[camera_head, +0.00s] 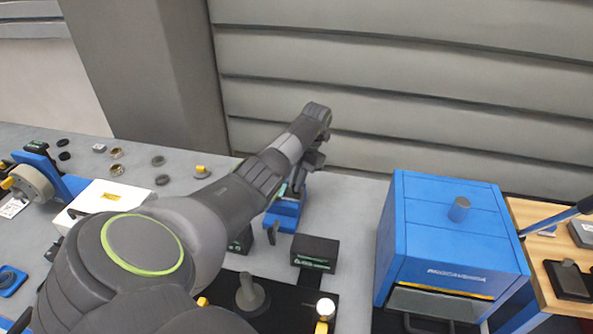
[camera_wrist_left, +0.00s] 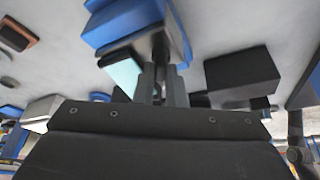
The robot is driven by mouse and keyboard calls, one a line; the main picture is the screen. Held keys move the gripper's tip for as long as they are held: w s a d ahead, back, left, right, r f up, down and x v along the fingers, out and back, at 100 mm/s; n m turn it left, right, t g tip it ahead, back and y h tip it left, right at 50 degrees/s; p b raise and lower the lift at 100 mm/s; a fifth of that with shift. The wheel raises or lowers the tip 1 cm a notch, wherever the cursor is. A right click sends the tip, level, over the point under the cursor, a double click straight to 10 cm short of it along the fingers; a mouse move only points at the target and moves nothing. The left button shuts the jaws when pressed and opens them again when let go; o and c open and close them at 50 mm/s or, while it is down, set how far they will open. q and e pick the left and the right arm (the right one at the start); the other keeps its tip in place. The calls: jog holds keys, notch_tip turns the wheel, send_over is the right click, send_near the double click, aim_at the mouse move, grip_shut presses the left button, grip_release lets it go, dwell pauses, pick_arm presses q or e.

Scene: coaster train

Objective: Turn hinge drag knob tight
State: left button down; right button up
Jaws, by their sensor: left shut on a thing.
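My left gripper (camera_head: 299,183) reaches across the workbench and points down at a small blue fixture (camera_head: 284,213). My own arm hides part of the fixture. In the left wrist view the gripper's fingers (camera_wrist_left: 160,80) are close together, shut on a small dark grey part (camera_wrist_left: 159,46) at the side of the blue fixture (camera_wrist_left: 125,22). This part seems to be the hinge drag knob. Its shape and its turned position are mostly hidden by the fingers. My right gripper is not in view.
A black block (camera_head: 315,252) stands close to the right of the blue fixture. A large blue cabinet (camera_head: 447,235) is farther right. A grey upright knob (camera_head: 251,294) stands in front. Small loose parts (camera_head: 117,153) lie at the back left, and a ribbed wall closes the back.

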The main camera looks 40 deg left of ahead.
pick_arm(q)
jog(key=shift+m+y, duration=0.3)
jog(key=shift+m, duration=0.6)
jog(key=c, duration=1.5)
grip_release()
jog(key=shift+r, duration=0.1)
